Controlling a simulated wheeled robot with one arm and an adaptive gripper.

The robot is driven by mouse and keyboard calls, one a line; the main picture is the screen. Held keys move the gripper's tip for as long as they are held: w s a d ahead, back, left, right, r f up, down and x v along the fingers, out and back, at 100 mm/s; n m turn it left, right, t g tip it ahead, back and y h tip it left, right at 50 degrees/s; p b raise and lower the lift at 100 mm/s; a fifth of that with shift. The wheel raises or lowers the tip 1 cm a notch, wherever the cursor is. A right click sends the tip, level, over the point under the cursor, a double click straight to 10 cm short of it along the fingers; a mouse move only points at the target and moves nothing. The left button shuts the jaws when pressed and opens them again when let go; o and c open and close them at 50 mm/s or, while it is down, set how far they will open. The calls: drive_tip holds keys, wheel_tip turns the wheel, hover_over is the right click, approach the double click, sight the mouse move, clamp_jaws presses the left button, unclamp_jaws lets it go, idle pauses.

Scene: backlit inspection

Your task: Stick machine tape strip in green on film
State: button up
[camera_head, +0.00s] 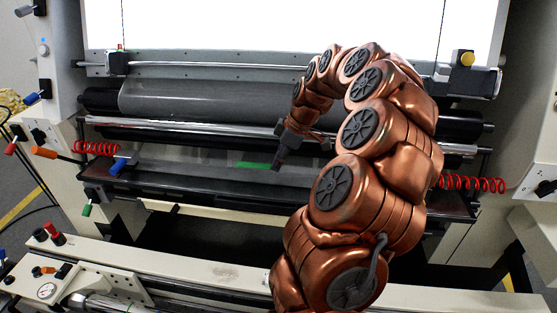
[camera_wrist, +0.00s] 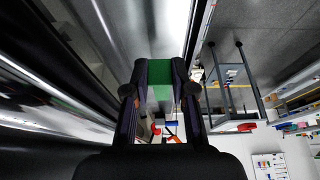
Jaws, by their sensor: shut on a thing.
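The green machine tape strip (camera_head: 252,165) shows to the left of my gripper's tip, in front of the film at the middle of the machine. In the wrist view the strip (camera_wrist: 165,73) lies between the fingertips. My gripper (camera_head: 276,166) points down and is shut on the strip; it also shows in the wrist view (camera_wrist: 158,90). The clear film (camera_head: 195,157) hangs below the rollers and looks glossy. I cannot tell whether the strip touches the film.
A wide dark roller (camera_head: 200,97) and a shiny bar (camera_head: 190,129) cross the machine above the film. A bright backlit panel (camera_head: 230,25) stands behind. Red coiled hoses (camera_head: 97,149) hang at both sides. A pale beam (camera_head: 200,272) runs across the front.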

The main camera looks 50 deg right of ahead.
drive_tip(key=shift+s+d+f+b, duration=0.1)
drive_tip(key=shift+d+f+b, duration=0.1)
drive_tip(key=shift+b, duration=0.4)
drive_tip(key=b, duration=0.4)
hover_over(276, 189)
drive_tip(key=s, duration=0.1)
drive_tip(key=shift+d+f, duration=0.2)
drive_tip(key=shift+f, duration=1.2)
drive_tip(key=shift+d+f, duration=0.15)
drive_tip(key=shift+f, duration=1.2)
drive_tip(key=shift+f+b, duration=0.85)
drive_tip(key=shift+f, duration=0.4)
drive_tip(key=o, duration=0.8)
drive_tip(key=shift+r, duration=0.1)
drive_tip(key=v, duration=1.2)
